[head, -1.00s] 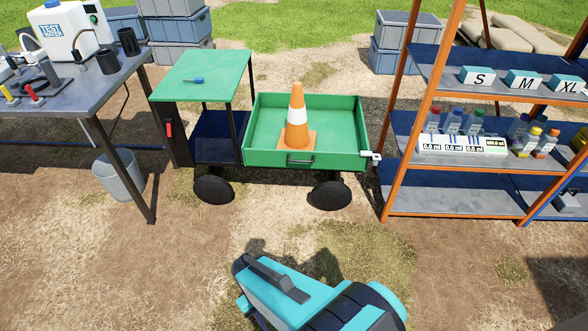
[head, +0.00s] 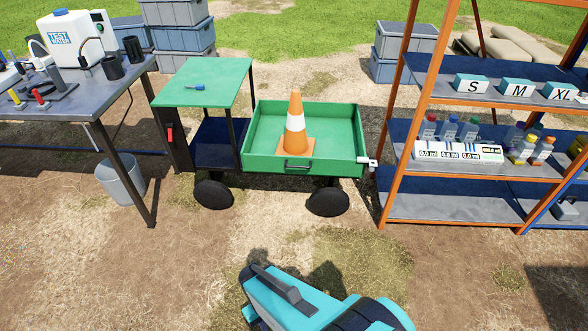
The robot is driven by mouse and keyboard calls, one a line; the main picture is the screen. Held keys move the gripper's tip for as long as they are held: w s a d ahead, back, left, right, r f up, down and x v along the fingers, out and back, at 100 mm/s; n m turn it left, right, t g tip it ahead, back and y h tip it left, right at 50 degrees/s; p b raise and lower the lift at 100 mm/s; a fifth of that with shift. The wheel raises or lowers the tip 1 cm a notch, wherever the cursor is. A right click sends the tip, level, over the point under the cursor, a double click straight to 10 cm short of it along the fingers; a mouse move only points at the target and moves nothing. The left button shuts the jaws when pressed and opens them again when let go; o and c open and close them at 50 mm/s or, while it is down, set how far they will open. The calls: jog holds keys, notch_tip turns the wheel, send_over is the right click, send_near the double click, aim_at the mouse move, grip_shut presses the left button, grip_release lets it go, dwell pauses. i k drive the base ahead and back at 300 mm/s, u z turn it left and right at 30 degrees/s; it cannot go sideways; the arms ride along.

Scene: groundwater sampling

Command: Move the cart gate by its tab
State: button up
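The green cart (head: 203,82) stands ahead with its open-topped bed facing me. The bed's front panel, which looks like the gate (head: 230,166), is upright and closes the near side. A dark handle-like tab (head: 298,164) sits near the middle of this panel. A small pale latch-like piece (head: 367,161) sticks out at the bed's right front corner. An orange and white cone (head: 295,125) stands inside the bed, behind the panel. A teal and black part of my arm shows at the bottom, well short of the cart. My gripper's fingers cannot be made out.
An orange-framed shelf rack (head: 400,130) stands close to the cart's right. A metal table (head: 90,95) and a grey bucket (head: 118,182) are on the left. Bare ground in front of the cart is clear.

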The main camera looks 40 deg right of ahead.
aim_at(263, 163)
jog(key=z, duration=0.05)
jog(key=i, duration=0.95)
jog(key=u, duration=0.05)
